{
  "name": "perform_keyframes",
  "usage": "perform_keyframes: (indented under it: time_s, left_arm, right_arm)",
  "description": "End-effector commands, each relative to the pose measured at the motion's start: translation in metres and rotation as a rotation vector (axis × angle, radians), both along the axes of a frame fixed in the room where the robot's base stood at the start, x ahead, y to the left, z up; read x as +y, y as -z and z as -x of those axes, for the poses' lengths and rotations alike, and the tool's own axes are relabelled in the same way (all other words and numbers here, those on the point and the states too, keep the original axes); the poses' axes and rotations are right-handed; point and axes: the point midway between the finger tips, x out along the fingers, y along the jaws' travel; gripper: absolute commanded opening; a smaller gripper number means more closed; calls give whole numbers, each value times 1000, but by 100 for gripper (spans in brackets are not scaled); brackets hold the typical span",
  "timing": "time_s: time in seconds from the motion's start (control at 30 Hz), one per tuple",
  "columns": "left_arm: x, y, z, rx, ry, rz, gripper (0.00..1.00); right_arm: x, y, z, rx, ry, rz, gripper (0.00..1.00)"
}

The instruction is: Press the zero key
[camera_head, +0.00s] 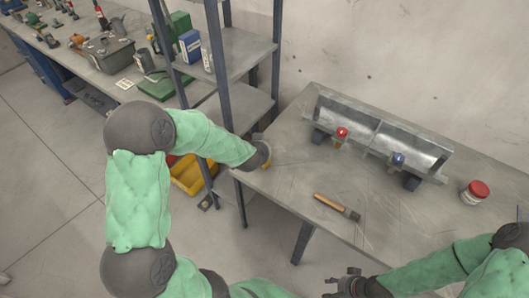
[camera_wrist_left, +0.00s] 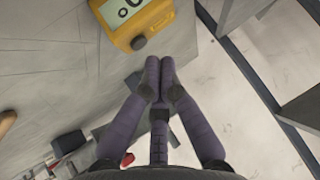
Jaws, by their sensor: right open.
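A yellow device (camera_wrist_left: 155,20) with a pale display (camera_wrist_left: 124,8) lies on the table, at the top of the left wrist view. A dark round key (camera_wrist_left: 138,43) sits at its near corner; no label on it is readable. My left gripper (camera_wrist_left: 160,62) has its fingers together, empty, just below and to the right of that key in the picture, with a small gap between them. In the head view my left gripper (camera_head: 264,150) is at the table's left corner, and the device is mostly hidden. My right gripper (camera_head: 348,284) is open and empty at the bottom, off the table's front edge.
On the table (camera_head: 300,180) are a metal trough (camera_head: 380,135) with a red knob (camera_head: 341,132) and a blue knob (camera_head: 397,158), a wooden-handled brush (camera_head: 335,205) and a red-lidded jar (camera_head: 475,192). A shelf rack (camera_head: 230,115) stands close beside my left arm.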

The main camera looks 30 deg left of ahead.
Motion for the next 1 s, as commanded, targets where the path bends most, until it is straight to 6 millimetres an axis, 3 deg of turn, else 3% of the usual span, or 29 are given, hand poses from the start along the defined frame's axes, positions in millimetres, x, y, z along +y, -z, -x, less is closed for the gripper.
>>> perform_keyframes:
  time_s: [0.37, 1.0]
  left_arm:
    - [0, -2, 0, 0, 0, 0, 0]
    - [0, -49, 0, 0, 0, 0, 0]
  right_arm:
    - [0, -3, 0, 0, 0, 0, 44]
    - [0, -56, 0, 0, 0, 0, 44]
